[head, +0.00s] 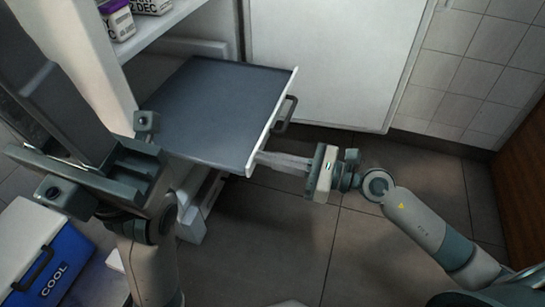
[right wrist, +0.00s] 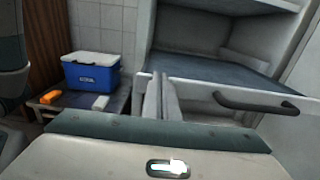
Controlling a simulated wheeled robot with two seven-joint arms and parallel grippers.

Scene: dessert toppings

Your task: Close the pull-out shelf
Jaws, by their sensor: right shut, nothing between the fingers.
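The pull-out shelf (head: 215,110) stands extended from the white cabinet, with a dark flat top and a white front panel. It also shows in the right wrist view (right wrist: 205,92). Its dark bar handle (head: 285,115) is on the front panel and shows in the right wrist view (right wrist: 255,103). My right gripper (head: 262,158) is shut and empty. Its fingertips are at the panel's near end, to one side of the handle; whether they touch is unclear. My left gripper (head: 100,180) is in the left foreground, away from the handle; its fingers are not clear.
A blue and white cooler (head: 55,255) is at the lower left; a blue cooler (right wrist: 92,75) also shows in the right wrist view, near an orange item (right wrist: 50,97). Labelled containers (head: 118,20) stand on an upper cabinet shelf. The tiled floor before the shelf is clear.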

